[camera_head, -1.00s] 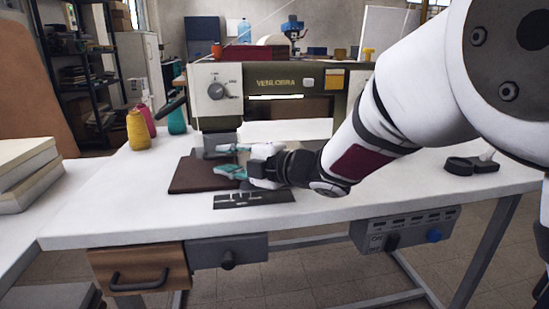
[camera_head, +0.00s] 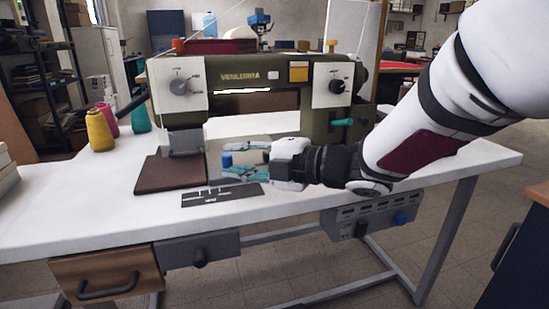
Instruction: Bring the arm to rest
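My gripper (camera_head: 232,160) is in front of the green sewing machine (camera_head: 292,112), low over the white table, pointing left. Its two teal fingers are spread apart. A small blue object (camera_head: 227,160) shows between the fingertips with gaps around it; I cannot tell its depth, and it does not look gripped. My white arm (camera_head: 425,125) reaches in from the upper right and hides part of the machine's base and the table.
A brown pad (camera_head: 167,174) and a dark strip with markings (camera_head: 222,195) lie on the white table (camera_head: 90,215) near the gripper. Yellow (camera_head: 99,131), pink and teal thread cones stand at left. The table's front left is clear.

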